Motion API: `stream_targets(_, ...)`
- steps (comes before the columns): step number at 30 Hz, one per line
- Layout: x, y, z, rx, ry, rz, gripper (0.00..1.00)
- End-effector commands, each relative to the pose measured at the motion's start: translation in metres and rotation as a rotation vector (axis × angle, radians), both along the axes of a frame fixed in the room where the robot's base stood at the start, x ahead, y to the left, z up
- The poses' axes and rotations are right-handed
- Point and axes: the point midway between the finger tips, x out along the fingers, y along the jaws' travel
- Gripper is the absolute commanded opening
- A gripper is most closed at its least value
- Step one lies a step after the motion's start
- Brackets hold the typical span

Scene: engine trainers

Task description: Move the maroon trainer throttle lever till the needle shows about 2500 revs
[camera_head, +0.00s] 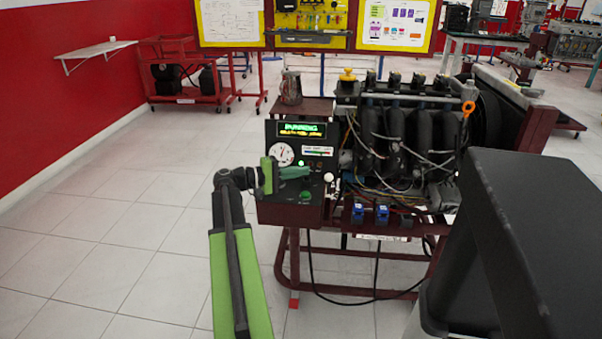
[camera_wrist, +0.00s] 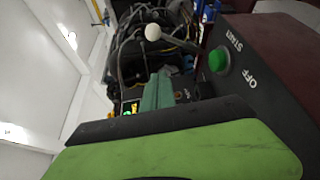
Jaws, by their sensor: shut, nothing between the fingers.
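The maroon trainer (camera_head: 290,214) stands mid-view with an engine on it and a black control panel at its left. A lever with a white ball knob (camera_head: 329,178) shows at the panel's right side. In the wrist view the knob (camera_wrist: 153,32) and its dark stalk are beyond my fingertips. My gripper (camera_head: 302,172) is shut and empty in front of the panel, left of the knob and apart from it. The green fingers also show in the wrist view (camera_wrist: 158,90). The round white gauge (camera_head: 281,154) is visible, but its needle is too small to read. The green display (camera_head: 302,129) reads RUNNING.
A green button (camera_wrist: 219,60) sits on the panel near START and OFF lettering. Engine hoses and wires (camera_head: 400,140) lie right of the panel. A red cart (camera_head: 185,75) stands far back left. The tiled floor at left is clear.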

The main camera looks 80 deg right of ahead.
Motion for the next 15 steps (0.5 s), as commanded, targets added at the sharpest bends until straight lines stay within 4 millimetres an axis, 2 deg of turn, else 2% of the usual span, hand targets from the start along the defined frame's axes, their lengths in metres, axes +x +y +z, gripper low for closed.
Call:
stream_targets(9,-0.058,-0.038,-0.006,0.000,-0.001,0.000,0.00)
stream_targets(12,-0.061,-0.016,-0.001,0.001,-0.001,0.004,0.00)
stream_targets(15,-0.064,-0.005,0.001,0.001,-0.001,0.003,0.00)
